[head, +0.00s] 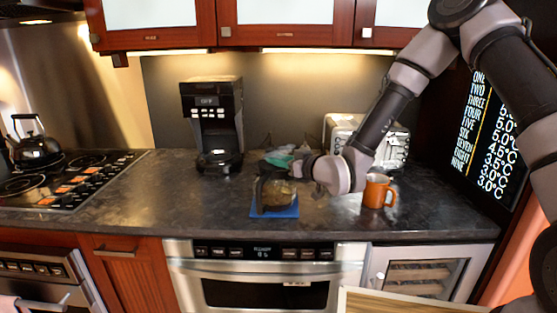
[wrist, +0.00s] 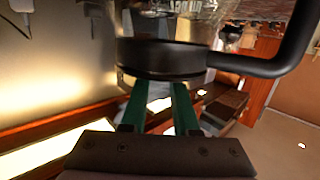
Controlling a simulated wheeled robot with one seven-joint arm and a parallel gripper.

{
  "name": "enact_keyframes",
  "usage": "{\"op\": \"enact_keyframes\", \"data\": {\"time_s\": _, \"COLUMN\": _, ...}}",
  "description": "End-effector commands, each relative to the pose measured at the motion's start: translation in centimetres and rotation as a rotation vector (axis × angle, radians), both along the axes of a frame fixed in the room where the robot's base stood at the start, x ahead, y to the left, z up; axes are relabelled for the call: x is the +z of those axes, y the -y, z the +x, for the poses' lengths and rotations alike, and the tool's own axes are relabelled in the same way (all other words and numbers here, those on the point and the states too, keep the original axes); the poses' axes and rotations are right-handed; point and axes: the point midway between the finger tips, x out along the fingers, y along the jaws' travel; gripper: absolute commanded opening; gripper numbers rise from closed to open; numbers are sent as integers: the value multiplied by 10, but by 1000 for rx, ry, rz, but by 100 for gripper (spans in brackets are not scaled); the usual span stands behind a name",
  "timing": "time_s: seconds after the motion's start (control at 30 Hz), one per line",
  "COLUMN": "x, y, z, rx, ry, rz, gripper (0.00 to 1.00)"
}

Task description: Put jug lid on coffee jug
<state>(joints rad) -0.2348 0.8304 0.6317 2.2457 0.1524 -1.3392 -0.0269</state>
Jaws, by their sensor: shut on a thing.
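The coffee jug (head: 279,194) is glass with a black handle on its left. It stands upright on a blue mat (head: 275,213) on the counter. My gripper (head: 292,169) is at the top of the jug, coming in from the right. In the wrist view, the green fingers of my gripper (wrist: 160,85) are close together at a round black part (wrist: 160,58), with a curved black handle (wrist: 265,66) to its right. The jug lid cannot be told apart from the jug's black collar, and its seating is hidden.
An orange mug (head: 376,192) stands right of the jug, near my arm. A coffee maker (head: 212,130) stands behind left and a toaster (head: 343,130) behind right. A green item (head: 279,159) lies behind the jug. The counter (head: 150,205) on the left is clear.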

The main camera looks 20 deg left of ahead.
Motion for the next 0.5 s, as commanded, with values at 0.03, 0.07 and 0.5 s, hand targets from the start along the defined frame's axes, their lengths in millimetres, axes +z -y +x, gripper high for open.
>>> {"op": "enact_keyframes", "data": {"time_s": 0.03, "x": 0, "y": 0, "z": 0, "rx": 0, "ry": 0, "rz": 0, "gripper": 0}}
{"op": "enact_keyframes", "data": {"time_s": 0.07, "x": 0, "y": 0, "z": 0, "rx": 0, "ry": 0, "rz": 0, "gripper": 0}}
{"op": "enact_keyframes", "data": {"time_s": 0.5, "x": 0, "y": 0, "z": 0, "rx": 0, "ry": 0, "rz": 0, "gripper": 64}}
